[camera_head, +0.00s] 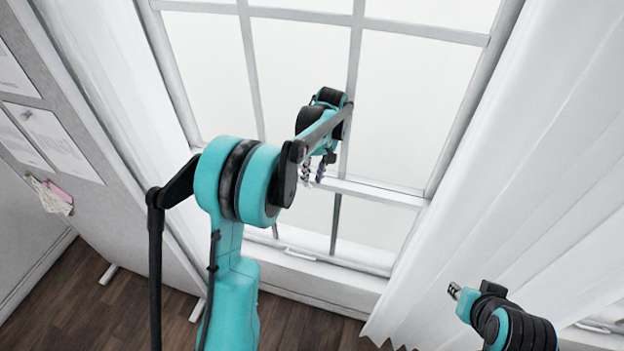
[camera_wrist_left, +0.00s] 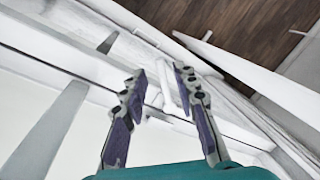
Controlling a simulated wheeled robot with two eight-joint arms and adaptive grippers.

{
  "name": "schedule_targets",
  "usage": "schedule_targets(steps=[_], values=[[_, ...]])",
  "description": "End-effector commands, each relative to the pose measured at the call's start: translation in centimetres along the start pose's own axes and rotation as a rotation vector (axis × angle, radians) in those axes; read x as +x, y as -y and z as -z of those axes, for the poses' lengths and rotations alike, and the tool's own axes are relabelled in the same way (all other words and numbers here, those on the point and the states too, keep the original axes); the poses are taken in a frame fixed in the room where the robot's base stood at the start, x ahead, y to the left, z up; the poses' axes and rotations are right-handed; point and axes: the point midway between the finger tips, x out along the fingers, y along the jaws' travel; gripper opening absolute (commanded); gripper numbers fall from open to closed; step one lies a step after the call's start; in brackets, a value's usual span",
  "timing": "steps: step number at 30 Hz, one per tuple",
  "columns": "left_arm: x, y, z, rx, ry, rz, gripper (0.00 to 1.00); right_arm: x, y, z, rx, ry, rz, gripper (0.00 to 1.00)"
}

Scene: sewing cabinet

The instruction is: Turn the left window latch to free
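The window (camera_head: 405,105) has a white frame and pale panes. My left gripper (camera_head: 314,170) is in front of its middle rail (camera_head: 375,191), fingers pointing down. In the left wrist view, my left gripper (camera_wrist_left: 160,76) has its two purple-and-grey fingers apart. White window parts show behind the gap, and nothing is clearly gripped.
A white curtain (camera_head: 520,180) hangs right of the window. A small white handle (camera_head: 300,254) is on the window's bottom rail. A grey board (camera_head: 75,110) with pinned papers stands left. Dark wooden floor (camera_head: 95,310) shows below.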

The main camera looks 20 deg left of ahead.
Motion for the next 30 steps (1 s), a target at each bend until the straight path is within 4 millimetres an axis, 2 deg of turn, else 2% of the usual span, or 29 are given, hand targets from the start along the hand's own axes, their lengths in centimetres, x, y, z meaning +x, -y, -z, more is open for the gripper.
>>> schedule_targets(steps=[9,15,20,30], values=[[-6.9,-0.1,0.0,0.0,0.0,0.0,0.29,0.0,0.0,0.0,0.0,0.0,0.0,0.27],[-9.8,-0.1,0.0,0.0,0.0,0.0,0.29,0.0,0.0,0.0,0.0,0.0,0.0,0.27],[-10.6,0.0,0.0,0.0,0.0,0.0,0.29,0.0,0.0,0.0,0.0,0.0,0.0,0.27],[-10.6,0.0,0.0,0.0,0.0,0.0,0.29,0.0,0.0,0.0,0.0,0.0,0.0,0.27]])
